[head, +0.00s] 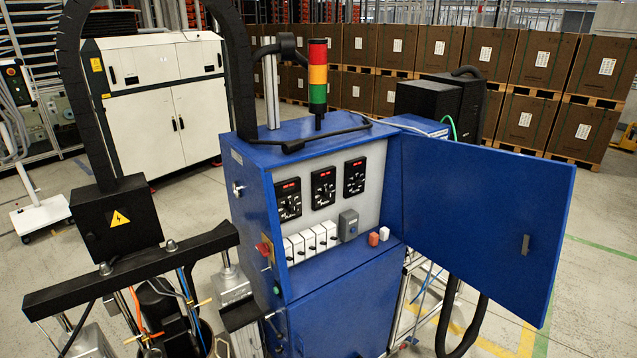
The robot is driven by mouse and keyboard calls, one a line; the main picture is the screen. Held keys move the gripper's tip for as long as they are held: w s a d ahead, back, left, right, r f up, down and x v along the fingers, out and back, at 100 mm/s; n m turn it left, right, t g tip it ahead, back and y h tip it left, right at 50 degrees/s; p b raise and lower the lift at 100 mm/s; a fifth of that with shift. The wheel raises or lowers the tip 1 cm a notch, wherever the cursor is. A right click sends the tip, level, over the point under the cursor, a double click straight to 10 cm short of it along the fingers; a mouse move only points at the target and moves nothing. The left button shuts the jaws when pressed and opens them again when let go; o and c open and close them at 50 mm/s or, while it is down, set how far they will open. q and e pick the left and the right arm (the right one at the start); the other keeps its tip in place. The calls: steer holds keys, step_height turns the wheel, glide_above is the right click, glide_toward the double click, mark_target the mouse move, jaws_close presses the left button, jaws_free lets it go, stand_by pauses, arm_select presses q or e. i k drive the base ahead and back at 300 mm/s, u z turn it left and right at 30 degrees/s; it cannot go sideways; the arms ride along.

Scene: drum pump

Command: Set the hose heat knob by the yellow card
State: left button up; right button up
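A blue control cabinet (330,147) stands in the middle of the head view with its upper door (485,215) swung open to the right. On its pale inner panel sit a left black controller (288,200), a middle one (323,187) and a right one (354,176). Each has a lit red display and a dial or knob below it. Labels and settings are too small to read, so I cannot tell which is the hose heat knob. I cannot make out a yellow card. Neither of my grippers shows in this view.
Several white switches (310,241) and a grey box (348,225) sit below the controllers. A red switch (265,248) is on the cabinet's left edge. A signal tower (318,75) stands on top. A black beam (130,272) with hoses is at left. The open door blocks the right side.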

mark_target(360, 184)
steer(key=u, duration=0.45)
steer(key=i, duration=0.6)
steer(key=u, duration=0.25)
